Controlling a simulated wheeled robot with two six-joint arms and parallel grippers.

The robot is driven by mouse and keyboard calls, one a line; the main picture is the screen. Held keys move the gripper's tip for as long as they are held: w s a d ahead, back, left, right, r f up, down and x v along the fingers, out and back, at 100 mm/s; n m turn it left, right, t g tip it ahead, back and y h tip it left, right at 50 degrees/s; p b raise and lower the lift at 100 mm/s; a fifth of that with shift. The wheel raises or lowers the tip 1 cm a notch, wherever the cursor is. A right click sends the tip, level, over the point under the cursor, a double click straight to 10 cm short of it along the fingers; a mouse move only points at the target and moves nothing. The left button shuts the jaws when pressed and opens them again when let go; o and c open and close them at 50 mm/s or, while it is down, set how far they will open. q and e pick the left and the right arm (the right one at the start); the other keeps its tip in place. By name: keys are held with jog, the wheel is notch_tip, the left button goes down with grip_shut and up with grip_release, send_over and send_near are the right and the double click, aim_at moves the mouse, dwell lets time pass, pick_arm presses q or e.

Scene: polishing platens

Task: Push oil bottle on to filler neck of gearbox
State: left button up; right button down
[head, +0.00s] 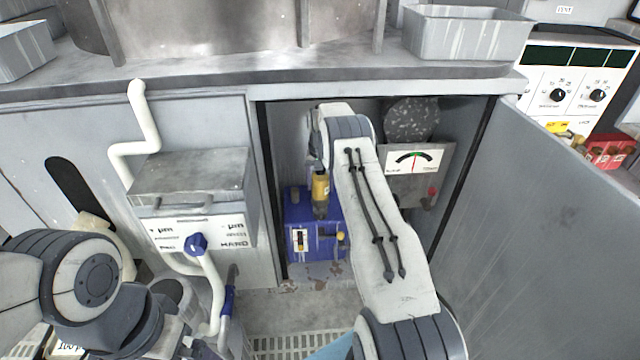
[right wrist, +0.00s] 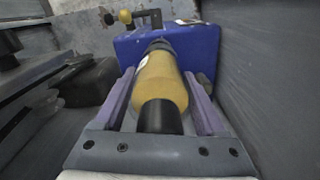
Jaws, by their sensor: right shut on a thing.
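The oil bottle (head: 320,186) is yellow with dark ends. It stands about upright over the blue gearbox (head: 318,246) inside the open cabinet. In the right wrist view my right gripper (right wrist: 158,80) is shut on the bottle (right wrist: 162,84), with a purple finger along each side. The bottle's dark far end meets or overlaps the top of the gearbox (right wrist: 200,45). The filler neck is hidden behind the bottle, so I cannot tell whether they touch. My left arm is at the lower left of the head view; its fingers cannot be made out.
The cabinet opening is narrow, with an open door (head: 560,220) on the right. A gauge panel (head: 414,160) and a speckled disc (head: 411,118) are behind my right arm. A grey box (head: 192,178) with white pipes stands left of the opening. A floor grate (head: 285,346) lies in front.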

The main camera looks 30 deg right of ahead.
aim_at(320, 173)
jog(key=shift+f+b, duration=0.9)
jog(key=shift+f, duration=0.75)
grip_release()
notch_tip(320, 173, up, 8)
jog(key=shift+f+p, duration=0.25)
jog(key=shift+p, duration=0.7)
